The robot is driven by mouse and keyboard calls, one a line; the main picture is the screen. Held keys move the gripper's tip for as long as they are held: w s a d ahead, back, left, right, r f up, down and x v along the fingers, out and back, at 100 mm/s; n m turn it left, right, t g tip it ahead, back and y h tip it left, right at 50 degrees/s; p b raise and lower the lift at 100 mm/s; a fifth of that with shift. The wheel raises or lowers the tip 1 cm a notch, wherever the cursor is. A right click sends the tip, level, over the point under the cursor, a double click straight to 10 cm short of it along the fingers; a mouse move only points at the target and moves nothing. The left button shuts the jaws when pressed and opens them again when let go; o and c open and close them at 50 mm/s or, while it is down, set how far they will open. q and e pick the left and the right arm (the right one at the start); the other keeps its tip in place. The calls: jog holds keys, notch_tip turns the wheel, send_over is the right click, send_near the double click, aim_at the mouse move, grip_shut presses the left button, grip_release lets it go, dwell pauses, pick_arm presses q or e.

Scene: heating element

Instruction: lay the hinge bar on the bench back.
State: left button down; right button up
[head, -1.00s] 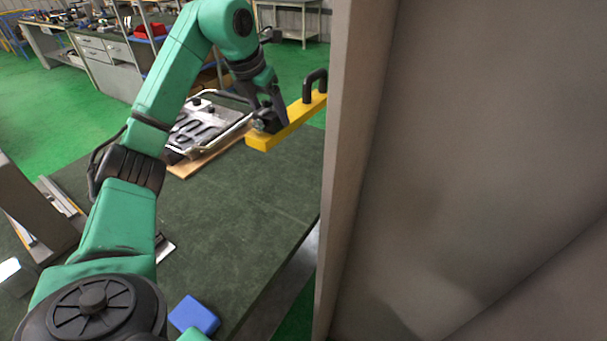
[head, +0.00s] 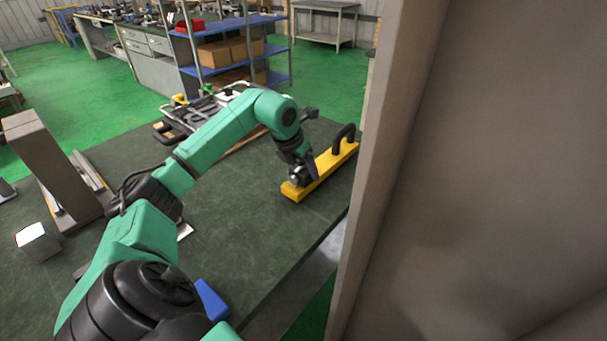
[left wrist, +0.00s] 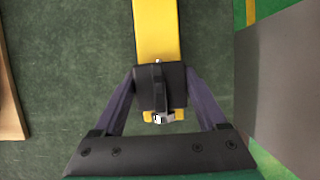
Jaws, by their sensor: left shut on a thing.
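The hinge bar is a yellow bar (head: 326,171) with a black handle at its far end, in the head view over the right part of the dark green bench top (head: 235,225). My left gripper (head: 301,178) is shut on a black handle at the bar's near end. In the left wrist view the yellow bar (left wrist: 156,30) runs up from between the fingers of my left gripper (left wrist: 160,92). Whether the bar touches the bench top or hangs just above it I cannot tell. My right gripper is not in view.
A large grey-brown panel (head: 490,170) fills the right side, close to the bar's far end. A metal frame device (head: 190,115) lies at the back of the bench. A blue block (head: 211,299) and a white box (head: 37,242) lie nearer. The bench middle is clear.

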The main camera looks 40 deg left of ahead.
pick_arm(q)
jog(key=shift+f, duration=0.75)
grip_release()
jog(key=shift+s+f, duration=0.1)
jog(key=shift+f, duration=0.05)
jog(key=v, duration=1.2)
jog(key=shift+d+b, duration=0.1)
jog(key=shift+b, duration=0.25)
